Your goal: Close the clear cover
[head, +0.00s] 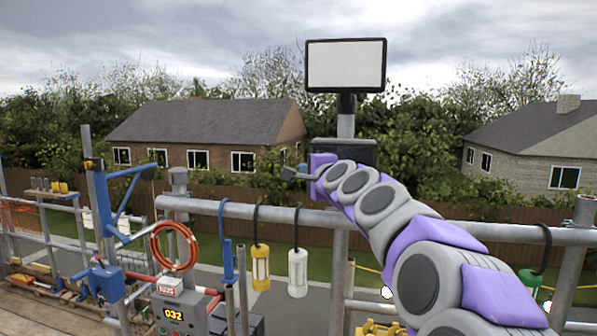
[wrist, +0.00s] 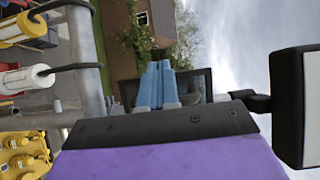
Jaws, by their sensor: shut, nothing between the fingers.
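My gripper (head: 303,171) is raised in front of the dark box (head: 358,152) below the blank screen in the head view. In the wrist view, its two blue fingers (wrist: 155,80) lie together, with nothing seen between them. The dark box shows behind the fingers in the wrist view (wrist: 202,84), partly hidden by them and the gripper body. In the head view my wrist hides its lower part. I cannot make out the clear cover for sure in either view, nor whether the fingers touch the box.
The blank screen (head: 345,65) stands on a post above the box. A grey rail (head: 265,211) runs below my gripper, with a yellow lamp (head: 260,266) and a white lamp (head: 298,272) hanging from it. A control box (head: 196,311) and orange cable coil (head: 174,246) are at left.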

